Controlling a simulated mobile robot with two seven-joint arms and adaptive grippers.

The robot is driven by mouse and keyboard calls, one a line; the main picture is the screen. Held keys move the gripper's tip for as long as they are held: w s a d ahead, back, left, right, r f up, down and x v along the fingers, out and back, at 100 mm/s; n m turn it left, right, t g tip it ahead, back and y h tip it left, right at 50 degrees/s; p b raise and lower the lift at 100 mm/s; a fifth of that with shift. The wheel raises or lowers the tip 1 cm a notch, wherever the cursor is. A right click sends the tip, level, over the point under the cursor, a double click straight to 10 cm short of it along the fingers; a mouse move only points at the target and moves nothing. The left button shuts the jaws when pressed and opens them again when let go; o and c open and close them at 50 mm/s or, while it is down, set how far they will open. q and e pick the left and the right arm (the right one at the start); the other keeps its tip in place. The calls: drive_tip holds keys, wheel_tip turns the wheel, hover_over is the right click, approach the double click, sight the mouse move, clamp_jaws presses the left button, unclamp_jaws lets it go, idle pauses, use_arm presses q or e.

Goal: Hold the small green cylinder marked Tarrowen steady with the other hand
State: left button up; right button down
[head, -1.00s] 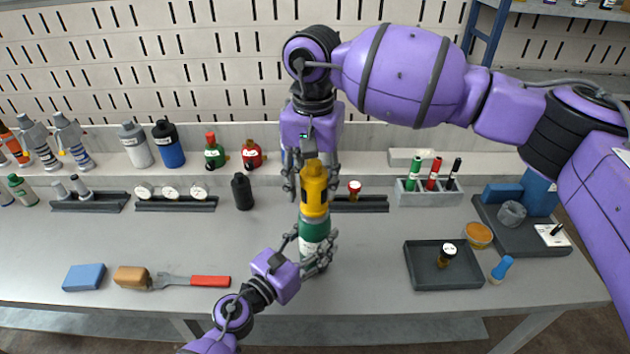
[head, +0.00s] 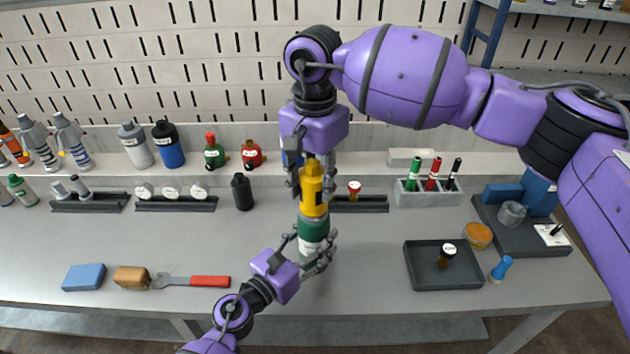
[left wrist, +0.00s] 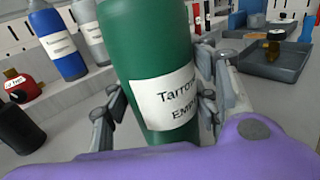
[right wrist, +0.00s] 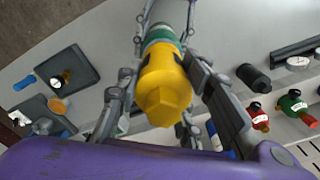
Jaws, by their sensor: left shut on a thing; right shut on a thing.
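The small green cylinder (head: 311,229) stands upright on the bench. Its white label reads "Tarrow…" in the left wrist view (left wrist: 165,100), with the rest turned out of sight. A yellow fitting (head: 313,200) sits on top of the cylinder, in line with it; it also shows in the right wrist view (right wrist: 163,88). My left gripper (head: 310,247) is shut around the cylinder's lower body. My right gripper (head: 312,180) reaches down from above and is shut on the yellow fitting. Its fingers hide part of the fitting's sides.
A dark tray (head: 428,281) with a small brown bottle is to the right. A red-handled tool (head: 205,281), a tan block (head: 131,277) and a blue block (head: 84,277) lie at front left. A black bottle (head: 242,191) stands left behind the cylinder.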

drive_tip(key=shift+a+m, duration=0.15)
drive_tip(key=shift+m, duration=0.95)
drive_tip(key=shift+w+m, duration=0.1)
drive_tip(key=shift+m, duration=0.8)
drive_tip(key=m, duration=0.4)
drive_tip(key=shift+m, duration=0.3)
drive_tip(key=m, duration=0.4)
drive_tip(key=shift+m, duration=0.8)
